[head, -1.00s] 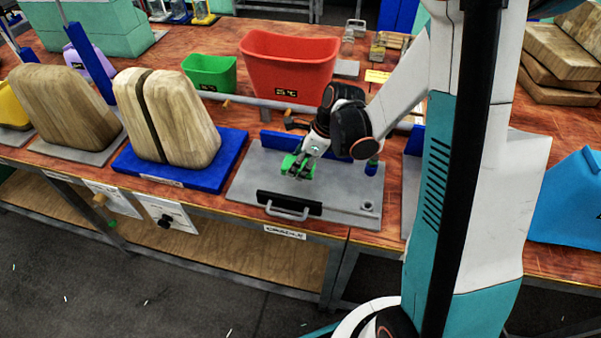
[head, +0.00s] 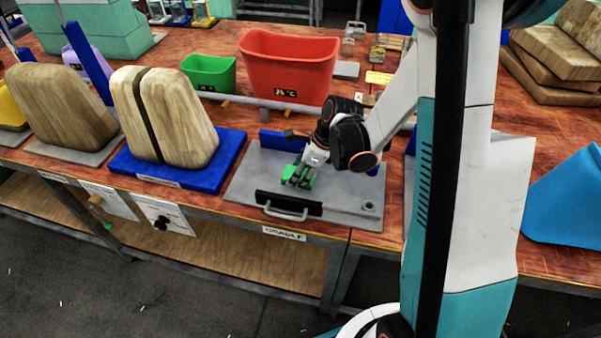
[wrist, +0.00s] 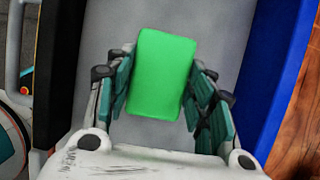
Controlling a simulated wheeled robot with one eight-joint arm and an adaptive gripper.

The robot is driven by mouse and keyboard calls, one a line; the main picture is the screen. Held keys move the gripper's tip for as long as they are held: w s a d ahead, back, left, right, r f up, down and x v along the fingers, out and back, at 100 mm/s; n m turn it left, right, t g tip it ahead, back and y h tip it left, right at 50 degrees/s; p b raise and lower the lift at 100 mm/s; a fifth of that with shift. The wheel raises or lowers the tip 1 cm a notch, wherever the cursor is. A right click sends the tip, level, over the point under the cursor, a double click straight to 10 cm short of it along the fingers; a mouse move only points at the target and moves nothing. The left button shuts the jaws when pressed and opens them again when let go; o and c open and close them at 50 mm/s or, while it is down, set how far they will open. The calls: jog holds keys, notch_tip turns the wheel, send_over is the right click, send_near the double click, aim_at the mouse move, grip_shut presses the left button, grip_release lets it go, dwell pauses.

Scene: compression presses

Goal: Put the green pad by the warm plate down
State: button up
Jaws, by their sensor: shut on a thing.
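The green pad (wrist: 160,73) is a bright green block between the fingers of my gripper (wrist: 163,90) in the wrist view. My gripper is shut on it. In the head view, my gripper (head: 301,174) points down over a grey plate (head: 345,195) with a black-and-silver handle at its front edge, and the pad (head: 291,175) shows beside the fingers. The pad is low over the plate; I cannot tell whether it touches. The label below the plate seems to read "CRADLE". No thing is clearly marked as the warm plate.
A red bin (head: 289,66) with a temperature display and a green bin (head: 209,73) stand behind. A blue stop (head: 283,141) edges the grey plate. Wooden blocks on a blue base (head: 232,150) stand left. A blue wedge (head: 570,200) is at the right.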

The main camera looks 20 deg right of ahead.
jog(key=shift+s+f, duration=0.15)
jog(key=o, duration=1)
jog(key=shift+o, duration=1)
jog(key=shift+f, duration=0.15)
jog(key=shift+r+p, duration=0.55)
jog(key=shift+p, duration=0.15)
jog(key=a+p+v, duration=0.1)
jog(key=p+v, duration=0.4)
jog(key=v, duration=0.8)
jog(key=shift+a+r+p, duration=0.3)
jog(key=shift+r, duration=0.4)
jog(key=shift+w, duration=0.25)
